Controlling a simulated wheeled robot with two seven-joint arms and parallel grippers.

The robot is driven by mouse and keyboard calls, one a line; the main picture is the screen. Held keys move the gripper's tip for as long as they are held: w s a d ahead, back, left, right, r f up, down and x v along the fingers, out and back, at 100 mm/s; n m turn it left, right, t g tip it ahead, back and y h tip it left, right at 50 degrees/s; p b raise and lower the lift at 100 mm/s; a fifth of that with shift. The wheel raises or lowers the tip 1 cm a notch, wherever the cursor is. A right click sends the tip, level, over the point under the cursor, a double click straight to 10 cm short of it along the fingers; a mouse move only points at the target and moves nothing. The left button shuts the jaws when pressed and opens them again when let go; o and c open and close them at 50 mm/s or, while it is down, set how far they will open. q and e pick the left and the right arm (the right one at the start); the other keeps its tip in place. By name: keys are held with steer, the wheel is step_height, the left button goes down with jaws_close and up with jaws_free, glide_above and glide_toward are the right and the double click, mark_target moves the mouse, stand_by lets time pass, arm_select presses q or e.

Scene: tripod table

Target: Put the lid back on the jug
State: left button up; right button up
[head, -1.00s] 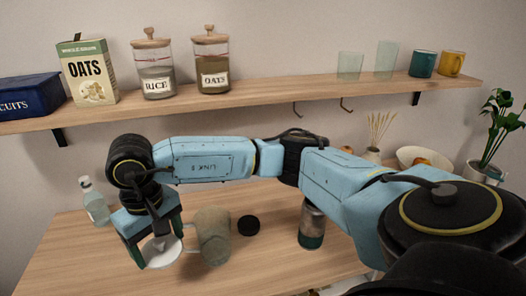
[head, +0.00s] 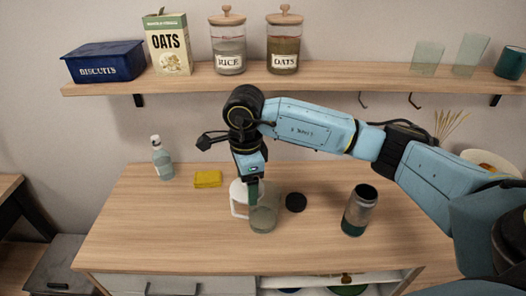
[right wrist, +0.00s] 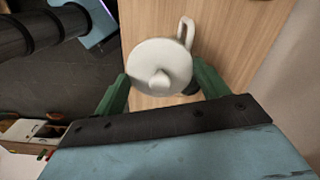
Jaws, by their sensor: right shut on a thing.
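The white round lid (right wrist: 158,68) with a centre knob is held between the green fingers of my right gripper (right wrist: 160,80) in the right wrist view. In the head view my right gripper (head: 254,196) is over the jug (head: 233,203), a pale vessel with a loop handle on its left. The jug's handle (right wrist: 186,30) shows past the lid's edge in the right wrist view; the lid hides the jug's mouth. I cannot tell whether lid and rim touch. My left gripper is not in view.
A grey-green translucent vessel (head: 264,217) stands at the gripper's front. A black disc (head: 296,202) and a dark canister (head: 359,210) are to the right. A yellow sponge (head: 208,179) and a bottle (head: 162,158) are at left. The table's front left is clear.

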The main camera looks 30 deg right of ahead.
steer(key=m, duration=0.2)
steer(key=d+m+p, duration=0.1)
steer(key=m, duration=0.2)
steer(key=w+r+m+p, duration=0.1)
steer(key=m, duration=0.2)
steer(key=shift+d+r, duration=0.1)
steer(key=shift+d, duration=0.15)
steer(key=m, duration=0.2)
steer(key=d+m+p, duration=0.1)
steer(key=m, duration=0.4)
steer(key=shift+w+d+r+p, duration=0.25)
steer(key=shift+d+r+p, duration=0.05)
steer(key=shift+p, duration=0.1)
step_height(320, 180, down, 6)
steer(key=d+m+b, duration=0.2)
steer(key=m, duration=1)
steer(key=shift+w+d+m, duration=0.3)
steer(key=shift+d, duration=0.05)
steer(key=shift+r, duration=0.15)
steer(key=shift+f, duration=0.2)
stand_by(0.5)
